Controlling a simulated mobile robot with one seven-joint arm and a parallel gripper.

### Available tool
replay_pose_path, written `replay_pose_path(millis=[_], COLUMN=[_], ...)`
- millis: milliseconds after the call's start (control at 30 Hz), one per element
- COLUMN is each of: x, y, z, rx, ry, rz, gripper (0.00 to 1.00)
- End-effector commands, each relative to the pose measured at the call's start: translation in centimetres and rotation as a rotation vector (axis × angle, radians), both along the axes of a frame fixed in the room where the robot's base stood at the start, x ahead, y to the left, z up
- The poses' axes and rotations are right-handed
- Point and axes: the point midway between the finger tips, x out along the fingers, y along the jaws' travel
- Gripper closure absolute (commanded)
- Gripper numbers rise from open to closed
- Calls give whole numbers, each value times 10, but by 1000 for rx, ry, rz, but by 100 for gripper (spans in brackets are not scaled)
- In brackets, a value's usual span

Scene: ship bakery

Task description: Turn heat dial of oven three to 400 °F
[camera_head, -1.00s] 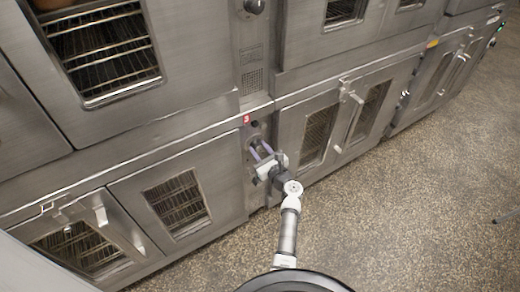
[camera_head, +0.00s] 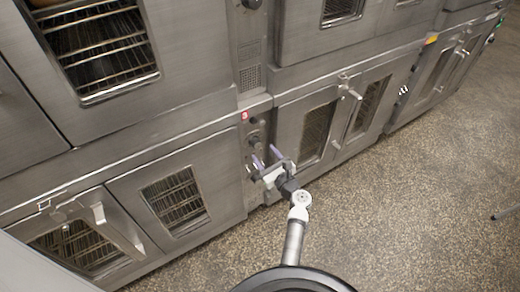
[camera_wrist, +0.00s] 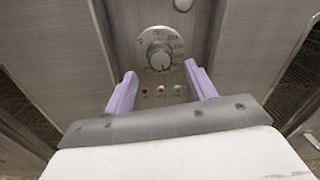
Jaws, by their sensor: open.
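The heat dial (camera_wrist: 160,57) is a dark round knob on a pale marked ring, on the narrow control panel of a lower oven. The dial also shows in the head view (camera_head: 254,140), below a small red label (camera_head: 245,115) whose number is blurred. My gripper (camera_head: 266,158) is open and empty in front of the panel, just below the dial. In the wrist view its two purple fingers (camera_wrist: 159,76) stand apart, one on each side below the dial, and do not touch it.
Oven doors with windows flank the panel, with a protruding handle (camera_head: 350,92) on the right.

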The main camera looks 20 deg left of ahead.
Motion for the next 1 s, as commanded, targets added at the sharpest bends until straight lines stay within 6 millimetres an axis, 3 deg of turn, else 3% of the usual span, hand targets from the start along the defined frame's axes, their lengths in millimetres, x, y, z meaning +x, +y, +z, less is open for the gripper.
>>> replay_pose_path(millis=[200,400,1000], x=[-33,-51,-57], y=[-40,-61,-67], z=[-4,-2,-1], rx=[-1,0,-1], ry=[1,1,1], rz=[-3,-1,1], gripper=[44,44,44])
